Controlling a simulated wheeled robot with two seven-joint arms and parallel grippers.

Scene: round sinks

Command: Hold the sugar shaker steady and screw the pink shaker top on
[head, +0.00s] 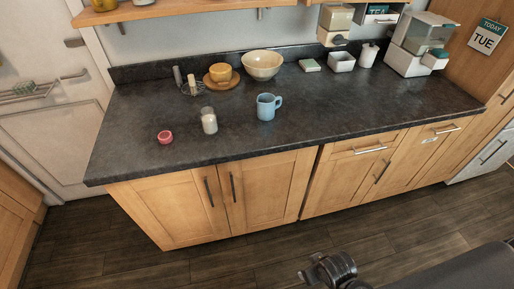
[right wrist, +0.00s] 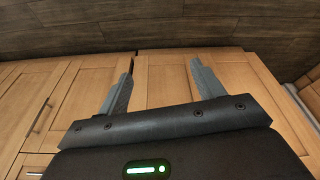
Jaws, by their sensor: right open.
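The sugar shaker (head: 209,121) stands upright on the dark counter (head: 330,110), near its front left. It looks like a small glass jar with white contents. The pink shaker top (head: 165,136) lies on the counter to the left of the shaker, apart from it and close to the front edge. My right gripper (right wrist: 165,70) is open and empty in the right wrist view, with cabinet doors and the wood floor behind it. No shaker or top shows there. My left gripper is in neither view.
A blue mug (head: 268,106) stands right of the shaker. The counter's front right is clear. Cabinets (head: 250,195) front the counter.

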